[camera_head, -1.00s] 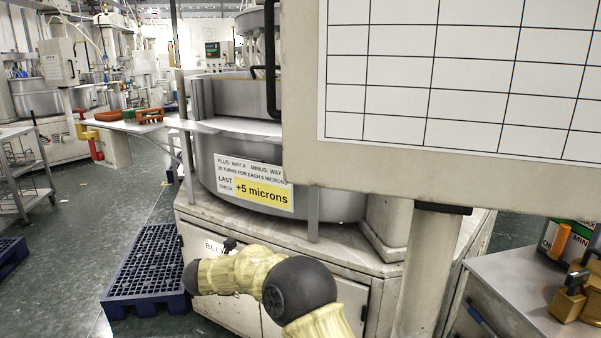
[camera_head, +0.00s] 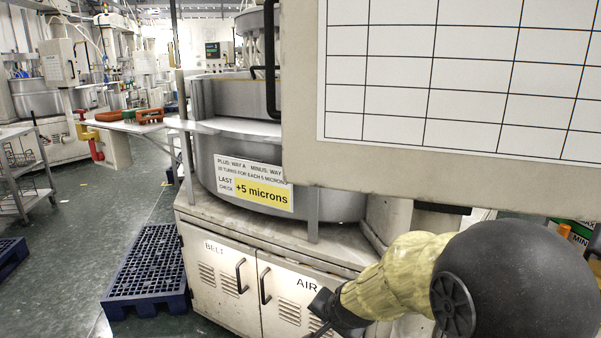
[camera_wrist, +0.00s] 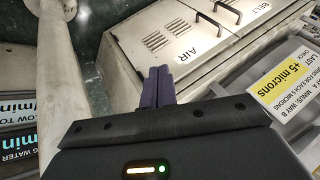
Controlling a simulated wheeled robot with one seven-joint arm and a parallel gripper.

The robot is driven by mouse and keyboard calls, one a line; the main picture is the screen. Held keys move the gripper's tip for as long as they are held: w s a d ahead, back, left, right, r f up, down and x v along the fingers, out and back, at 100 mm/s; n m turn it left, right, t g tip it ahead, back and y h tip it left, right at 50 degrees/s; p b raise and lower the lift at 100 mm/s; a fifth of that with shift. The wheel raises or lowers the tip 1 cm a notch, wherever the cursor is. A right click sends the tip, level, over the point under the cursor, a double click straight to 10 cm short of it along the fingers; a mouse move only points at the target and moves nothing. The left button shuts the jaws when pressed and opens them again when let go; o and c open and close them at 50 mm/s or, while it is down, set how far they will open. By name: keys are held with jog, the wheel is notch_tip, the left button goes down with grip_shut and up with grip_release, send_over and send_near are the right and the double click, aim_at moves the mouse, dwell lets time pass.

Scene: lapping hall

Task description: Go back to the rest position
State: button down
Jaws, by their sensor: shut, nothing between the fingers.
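My gripper (camera_wrist: 157,87) shows in the wrist view as two dark purple fingers side by side, shut with nothing between them. In the head view its dark end (camera_head: 322,312) is low, right of centre, in front of the AIR cabinet door (camera_head: 290,300). My arm, in a yellowish cover with a large black joint, fills the lower right of the head view. The fingers appear apart from the cabinet, though the exact gap cannot be told.
A lapping machine (camera_head: 330,205) with a "+5 microns" label (camera_head: 262,193) stands ahead. A large panel with a blank grid (camera_head: 460,70) hangs at upper right. A blue pallet (camera_head: 150,265) lies on the floor at left. Open floor (camera_head: 75,225) lies beyond it.

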jog(key=s+d+f+n+g+h, duration=0.1)
jog(key=s+d+n+g, duration=0.1)
jog(key=s+d+n, duration=0.45)
jog(key=s+d+f+n+g+h, duration=0.1)
jog(key=s+d+f+g, duration=0.15)
jog(key=s, duration=0.75)
jog(key=w+p+v, duration=0.3)
jog(key=p+v, duration=1.3)
jog(key=w+r+p+v, duration=0.1)
jog(key=w+p+v, duration=0.3)
jog(key=p+v, duration=1.2)
jog(key=shift+d+r+p, duration=0.3)
jog(key=shift+d+p, duration=0.05)
jog(key=shift+p, duration=0.15)
jog(key=shift+m, duration=0.25)
